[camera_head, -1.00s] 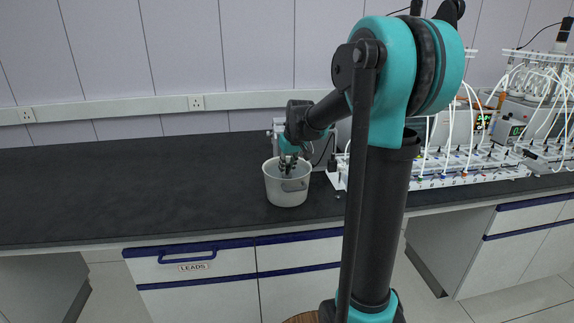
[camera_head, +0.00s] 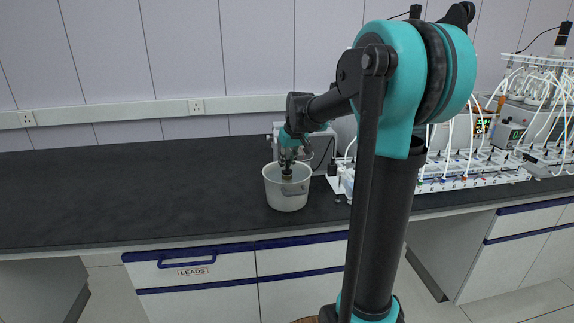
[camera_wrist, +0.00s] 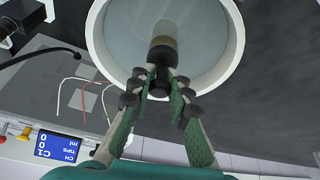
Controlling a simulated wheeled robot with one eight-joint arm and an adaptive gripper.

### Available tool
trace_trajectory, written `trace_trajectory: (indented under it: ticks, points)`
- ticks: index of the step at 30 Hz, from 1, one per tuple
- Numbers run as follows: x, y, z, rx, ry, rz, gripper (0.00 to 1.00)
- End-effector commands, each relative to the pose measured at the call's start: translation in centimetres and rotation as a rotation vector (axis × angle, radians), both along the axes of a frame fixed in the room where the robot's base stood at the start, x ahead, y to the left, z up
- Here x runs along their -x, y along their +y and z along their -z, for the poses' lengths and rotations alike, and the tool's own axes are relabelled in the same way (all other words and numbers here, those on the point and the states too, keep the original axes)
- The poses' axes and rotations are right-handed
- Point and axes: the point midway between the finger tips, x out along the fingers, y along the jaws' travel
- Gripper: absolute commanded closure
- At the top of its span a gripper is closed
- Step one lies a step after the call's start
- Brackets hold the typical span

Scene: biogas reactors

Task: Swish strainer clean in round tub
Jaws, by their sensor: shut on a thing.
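The round tub (camera_head: 287,199) is pale and open-topped, and it stands upright near the bench's front edge. In the wrist view its white rim (camera_wrist: 237,50) circles a smooth grey-blue inside. My gripper (camera_head: 288,166) points down into the tub's mouth. In the wrist view, my gripper (camera_wrist: 160,82) is shut on the strainer (camera_wrist: 163,48), a dark cylinder with a brownish band. The strainer extends over the tub's inside. It shows small and brownish in the head view (camera_head: 287,174). I cannot tell whether its far end touches liquid.
A boxy grey device (camera_head: 318,151) stands close behind the tub. A white rack with tubes and valves (camera_head: 455,170) fills the bench to the right. In the wrist view, a device with a blue display (camera_wrist: 58,147) lies beside the tub. The dark bench top (camera_head: 130,195) is clear at left.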

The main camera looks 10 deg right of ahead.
Motion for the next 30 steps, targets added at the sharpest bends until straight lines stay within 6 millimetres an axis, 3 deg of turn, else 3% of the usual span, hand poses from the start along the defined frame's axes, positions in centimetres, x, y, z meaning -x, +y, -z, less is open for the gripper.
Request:
trace_trajectory:
  ticks: [18, 30]
  points:
    - [0.0, 0.0, -6.2, 0.0, 0.0, 0.0, 1.0]
    - [0.0, 0.0, -6.9, 0.0, 0.0, 0.0, 1.0]
